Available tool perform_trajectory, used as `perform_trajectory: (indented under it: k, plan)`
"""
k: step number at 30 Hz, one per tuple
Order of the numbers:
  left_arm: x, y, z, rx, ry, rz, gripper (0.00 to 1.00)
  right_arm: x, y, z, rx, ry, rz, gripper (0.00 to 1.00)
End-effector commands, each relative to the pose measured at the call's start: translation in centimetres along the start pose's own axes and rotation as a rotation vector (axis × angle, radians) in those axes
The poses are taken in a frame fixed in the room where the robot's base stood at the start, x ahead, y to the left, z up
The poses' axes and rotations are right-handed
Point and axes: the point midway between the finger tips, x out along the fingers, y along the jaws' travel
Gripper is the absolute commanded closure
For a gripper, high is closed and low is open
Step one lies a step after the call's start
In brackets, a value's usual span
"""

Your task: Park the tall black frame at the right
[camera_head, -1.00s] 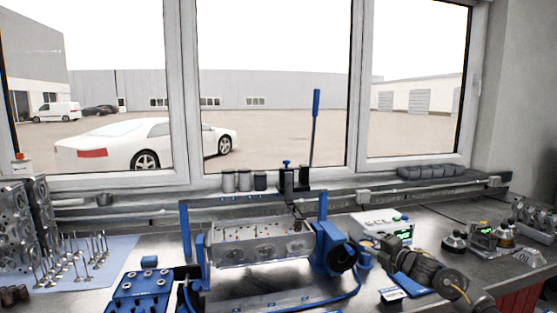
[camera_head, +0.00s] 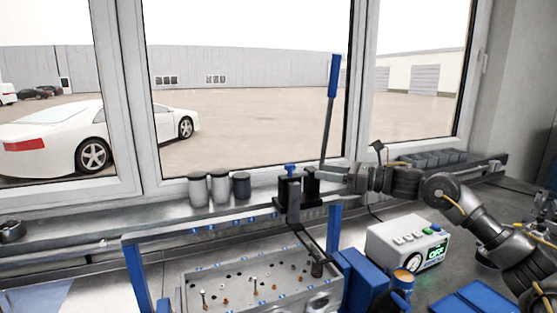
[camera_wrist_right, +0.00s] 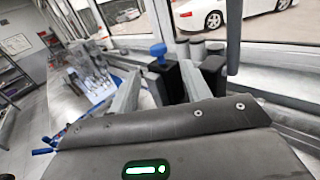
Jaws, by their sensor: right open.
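The tall black frame (camera_head: 289,199) stands upright on the blue-posted rail over the engine head, with a blue knob on top and a long blue-gripped lever (camera_head: 332,80) rising beside it. A dark arm runs from it down to a spring-like end (camera_head: 317,268) over the engine head (camera_head: 230,285). My right gripper (camera_head: 328,172) is open and comes in from the right, close to the frame's upper part. In the right wrist view, the frame (camera_wrist_right: 165,85) shows between and beyond the open fingers (camera_wrist_right: 160,92); I cannot tell whether they touch it. My left gripper is not in view.
A white box with a green display (camera_head: 408,243) stands on the bench below my right arm. Several small cylinders (camera_head: 220,187) stand on the sill left of the frame. A dark tray (camera_head: 430,160) lies on the sill at the right. A blue post (camera_head: 335,227) rises near the frame.

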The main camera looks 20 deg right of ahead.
Motion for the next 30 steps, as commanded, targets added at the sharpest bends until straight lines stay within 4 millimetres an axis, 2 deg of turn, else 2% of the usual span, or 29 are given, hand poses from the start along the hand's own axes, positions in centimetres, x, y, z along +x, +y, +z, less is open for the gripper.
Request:
perform_trajectory:
  k: [1, 3, 10, 24, 30]
  plan:
    - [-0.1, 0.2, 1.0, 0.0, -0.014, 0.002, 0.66, -0.1, 0.2, 0.1, -0.018, 0.003, 0.006, 0.52]
    - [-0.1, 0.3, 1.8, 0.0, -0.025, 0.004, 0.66, -0.1, 0.4, 0.2, -0.03, 0.005, 0.01, 0.52]
    - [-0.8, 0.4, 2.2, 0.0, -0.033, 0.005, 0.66, 0.3, 0.3, 0.5, -0.03, 0.003, 0.006, 0.52]
    - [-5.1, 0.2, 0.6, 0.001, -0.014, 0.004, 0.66, 8.3, 0.4, 0.6, -0.028, 0.003, 0.006, 0.52]
    - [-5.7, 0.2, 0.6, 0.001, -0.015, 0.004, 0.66, 10.0, 0.3, 0.4, -0.03, 0.003, 0.004, 0.52]
